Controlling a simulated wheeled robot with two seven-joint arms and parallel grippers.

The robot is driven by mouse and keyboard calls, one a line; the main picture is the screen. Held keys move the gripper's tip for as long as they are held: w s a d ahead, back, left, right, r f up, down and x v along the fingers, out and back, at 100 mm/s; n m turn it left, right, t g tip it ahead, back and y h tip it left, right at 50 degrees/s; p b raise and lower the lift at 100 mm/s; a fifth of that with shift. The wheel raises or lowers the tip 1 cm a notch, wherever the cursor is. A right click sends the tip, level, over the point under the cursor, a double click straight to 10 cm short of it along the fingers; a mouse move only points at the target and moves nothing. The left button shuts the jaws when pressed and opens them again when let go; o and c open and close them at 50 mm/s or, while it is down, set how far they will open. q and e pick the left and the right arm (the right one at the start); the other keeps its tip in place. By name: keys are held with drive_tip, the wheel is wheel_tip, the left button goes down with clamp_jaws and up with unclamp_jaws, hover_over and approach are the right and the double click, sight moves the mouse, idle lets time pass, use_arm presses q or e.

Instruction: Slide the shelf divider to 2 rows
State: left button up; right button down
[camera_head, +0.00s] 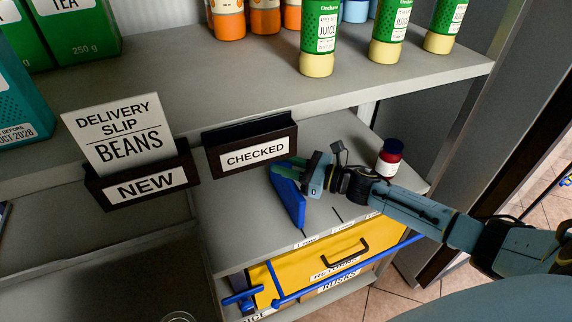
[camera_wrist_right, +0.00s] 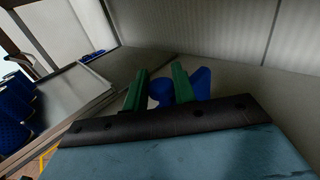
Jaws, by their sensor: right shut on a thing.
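The blue shelf divider (camera_head: 288,203) stands upright on the grey lower shelf (camera_head: 245,225), its front end close to the leftmost dark mark line (camera_head: 303,233). Another mark line (camera_head: 338,214) lies to its right. Small labels (camera_head: 305,243) run along the shelf's front edge; their text is too small to read surely. My right gripper (camera_head: 303,172) reaches in from the right and is shut on the divider's top part. In the right wrist view the green fingers (camera_wrist_right: 160,88) flank a blue knob, with the divider's blue panel (camera_wrist_right: 200,84) beside it. My left gripper is not in view.
A dark jar with a red-and-white label (camera_head: 389,158) stands right of my gripper, close to my forearm. The CHECKED holder (camera_head: 250,145) and NEW holder (camera_head: 145,187) hang at left. Juice bottles (camera_head: 320,38) stand on the shelf above. A yellow bin (camera_head: 325,262) sits below.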

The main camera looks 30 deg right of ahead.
drive_tip(key=d+b, duration=0.6)
drive_tip(key=d, duration=0.5)
drive_tip(key=shift+s, duration=0.3)
drive_tip(key=c, duration=1.4)
unclamp_jaws()
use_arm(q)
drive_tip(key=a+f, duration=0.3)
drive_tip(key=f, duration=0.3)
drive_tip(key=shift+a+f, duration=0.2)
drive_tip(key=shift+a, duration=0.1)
use_arm(e)
drive_tip(key=shift+o, duration=1.2)
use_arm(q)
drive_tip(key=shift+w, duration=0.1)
use_arm(e)
drive_tip(key=shift+s+d, duration=0.1)
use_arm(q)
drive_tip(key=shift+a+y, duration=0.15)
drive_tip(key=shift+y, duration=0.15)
use_arm(e)
drive_tip(key=v, duration=1.3)
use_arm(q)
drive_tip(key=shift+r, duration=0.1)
